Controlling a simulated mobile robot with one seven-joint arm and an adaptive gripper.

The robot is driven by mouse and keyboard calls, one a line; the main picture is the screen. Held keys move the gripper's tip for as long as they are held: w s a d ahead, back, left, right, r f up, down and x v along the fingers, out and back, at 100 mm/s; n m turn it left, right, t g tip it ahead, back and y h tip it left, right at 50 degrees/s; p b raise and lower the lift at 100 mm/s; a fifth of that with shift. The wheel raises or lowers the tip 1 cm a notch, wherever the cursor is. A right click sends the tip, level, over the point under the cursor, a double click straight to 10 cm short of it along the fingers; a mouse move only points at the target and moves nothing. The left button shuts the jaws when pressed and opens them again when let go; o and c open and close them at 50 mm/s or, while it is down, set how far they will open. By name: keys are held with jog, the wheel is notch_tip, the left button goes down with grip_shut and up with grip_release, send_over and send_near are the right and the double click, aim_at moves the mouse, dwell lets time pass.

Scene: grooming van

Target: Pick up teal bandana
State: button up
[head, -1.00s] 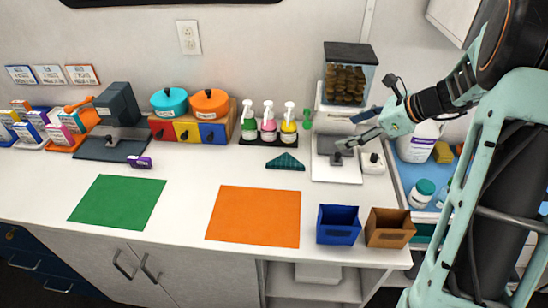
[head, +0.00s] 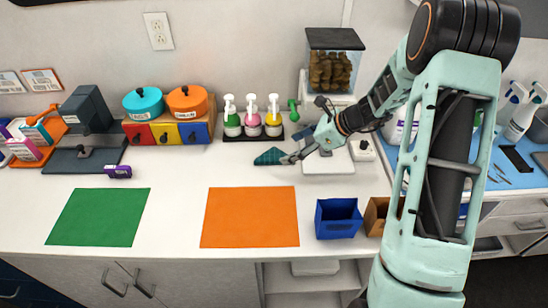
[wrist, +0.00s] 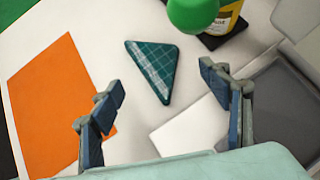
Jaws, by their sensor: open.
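The teal bandana (head: 268,156) is a folded plaid triangle lying flat on the white counter, in front of the row of pump bottles. In the wrist view the bandana (wrist: 153,68) lies beyond my fingertips, between their lines, with its pointed corner toward me. My gripper (head: 289,156) is open and empty, at the right end of the bandana in the head view. In the wrist view my gripper (wrist: 163,85) has its two fingers wide apart. I cannot tell its height over the counter.
An orange mat (head: 249,217) and a green mat (head: 98,217) lie in front. Pump bottles (head: 252,120) stand behind the bandana. A dispenser (head: 335,67) with a grey tray stands right. A blue bin (head: 338,218) and a brown bin (head: 376,214) sit at the front edge.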

aim_at(277, 155)
jog(key=x, duration=0.5)
jog(key=shift+s+a+f+p, duration=0.1)
jog(key=shift+s+a+p, duration=0.1)
jog(key=shift+p, duration=0.2)
jog(key=c, duration=1.2)
jog(key=shift+o, duration=0.2)
